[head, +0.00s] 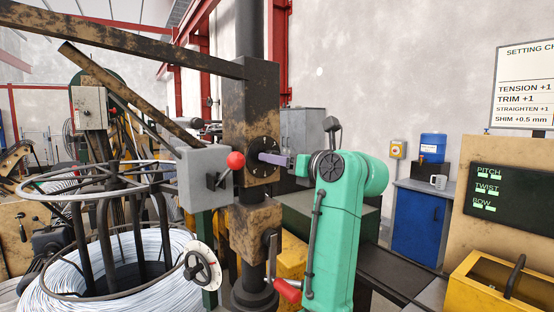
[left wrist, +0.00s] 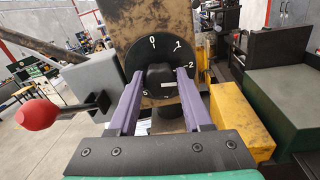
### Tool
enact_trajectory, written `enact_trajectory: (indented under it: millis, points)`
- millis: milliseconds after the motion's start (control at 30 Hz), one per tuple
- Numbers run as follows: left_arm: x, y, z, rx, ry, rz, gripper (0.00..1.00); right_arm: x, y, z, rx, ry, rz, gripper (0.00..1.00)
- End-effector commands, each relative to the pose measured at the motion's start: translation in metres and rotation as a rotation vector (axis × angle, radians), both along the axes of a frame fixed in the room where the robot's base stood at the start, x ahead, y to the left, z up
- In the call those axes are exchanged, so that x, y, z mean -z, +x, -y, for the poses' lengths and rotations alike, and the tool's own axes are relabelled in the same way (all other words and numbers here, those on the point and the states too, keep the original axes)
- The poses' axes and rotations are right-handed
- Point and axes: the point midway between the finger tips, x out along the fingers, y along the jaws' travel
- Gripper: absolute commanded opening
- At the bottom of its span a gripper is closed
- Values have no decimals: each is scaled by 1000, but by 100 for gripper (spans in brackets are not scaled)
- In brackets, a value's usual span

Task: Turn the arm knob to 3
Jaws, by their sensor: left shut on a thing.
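The arm knob (left wrist: 160,80) is a dark knob at the middle of a round black dial (left wrist: 200,60) on a rusty upright block. In the left wrist view the numbers 0, 1 and 2 run clockwise from the top; a mark at the lower left is hard to read. Where the knob points is unclear. My right gripper is not in view.
A lever with a red ball (head: 235,160) on a grey box stands close left of the dial. A wire coil (head: 70,288) fills the lower left. A yellow block (left wrist: 240,120) is close right of the dial.

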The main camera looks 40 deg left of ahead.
Motion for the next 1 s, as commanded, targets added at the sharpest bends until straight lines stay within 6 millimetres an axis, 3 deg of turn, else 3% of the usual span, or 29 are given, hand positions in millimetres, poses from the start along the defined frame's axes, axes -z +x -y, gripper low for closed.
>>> enact_trajectory:
  millis: [600,1000]
  points:
    - [0,2,1,2,84,-479,0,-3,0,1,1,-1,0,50]
    - [0,2,1,1,112,-630,0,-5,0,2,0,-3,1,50]
